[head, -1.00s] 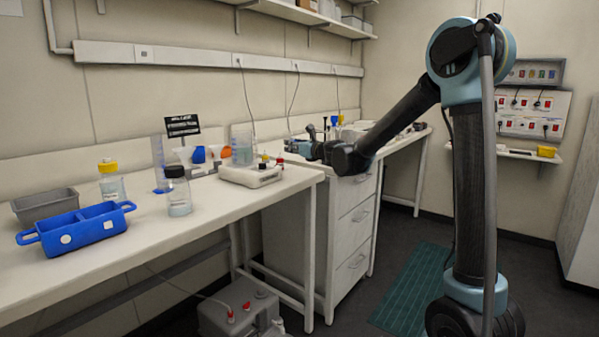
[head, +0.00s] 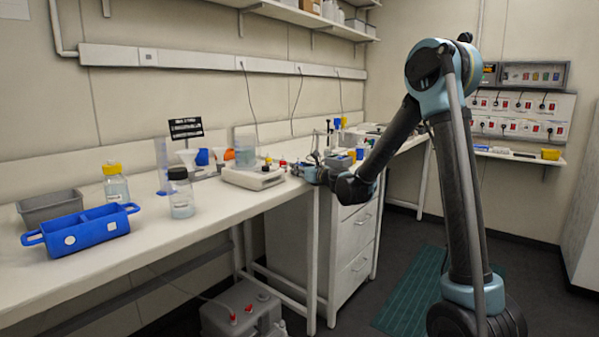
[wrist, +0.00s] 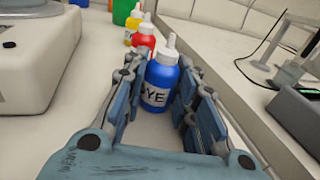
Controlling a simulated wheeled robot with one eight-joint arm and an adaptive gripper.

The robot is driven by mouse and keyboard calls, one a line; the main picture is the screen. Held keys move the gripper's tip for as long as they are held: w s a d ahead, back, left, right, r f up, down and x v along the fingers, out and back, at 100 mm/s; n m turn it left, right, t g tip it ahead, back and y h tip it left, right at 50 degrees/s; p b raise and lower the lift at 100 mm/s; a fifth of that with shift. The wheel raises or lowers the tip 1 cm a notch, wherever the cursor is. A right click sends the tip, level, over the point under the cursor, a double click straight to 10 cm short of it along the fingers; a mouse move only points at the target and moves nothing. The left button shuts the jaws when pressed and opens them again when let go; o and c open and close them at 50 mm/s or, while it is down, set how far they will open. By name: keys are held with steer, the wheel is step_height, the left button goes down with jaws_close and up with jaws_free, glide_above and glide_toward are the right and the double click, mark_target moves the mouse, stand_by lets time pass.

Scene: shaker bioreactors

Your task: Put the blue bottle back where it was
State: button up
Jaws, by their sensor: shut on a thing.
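The blue bottle (wrist: 160,88) with a white nozzle stands in the wrist view between the fingers of my gripper (wrist: 155,100). My gripper is shut on it, and the fingers partly cover its sides. Dark letters ending in "YE" show on its white label. In the head view my gripper (head: 312,170) is at the bench, right of the white scale-like device; the blue bottle cannot be made out there. I cannot tell whether the bottle's base touches the bench.
A red bottle (wrist: 143,38) stands just behind the blue one, with a yellow bottle (wrist: 131,24) and a green bottle (wrist: 122,10) beyond. A white device (head: 253,178) is left of my gripper. A blue caddy (head: 82,230) is far left.

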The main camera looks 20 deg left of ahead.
steer(key=o, duration=0.9)
steer(key=shift+o, duration=0.2)
steer(key=s+d+n+g+h, duration=0.1)
steer(key=s+d+n+g, duration=0.1)
steer(key=s+d+n, duration=0.95)
steer(key=s+d+f+n+g+h, duration=0.2)
steer(key=s+d+f+n+h, duration=0.2)
steer(key=s+d, duration=0.6)
steer(key=s+d+f+n+g+h, duration=0.2)
steer(key=s+d+f+n+h, duration=0.2)
steer(key=d, duration=1.3)
steer(key=s+d+f+n+g+h, duration=0.2)
steer(key=s+d+f+n+h, duration=0.2)
steer(key=s+d, duration=0.9)
steer(key=s+f+n, duration=0.2)
steer(key=s+f, duration=0.1)
steer(key=f, duration=0.1)
steer(key=shift+s+d+f+g+h, duration=0.3)
steer(key=shift+f+h, duration=0.1)
steer(key=shift+n, duration=0.25)
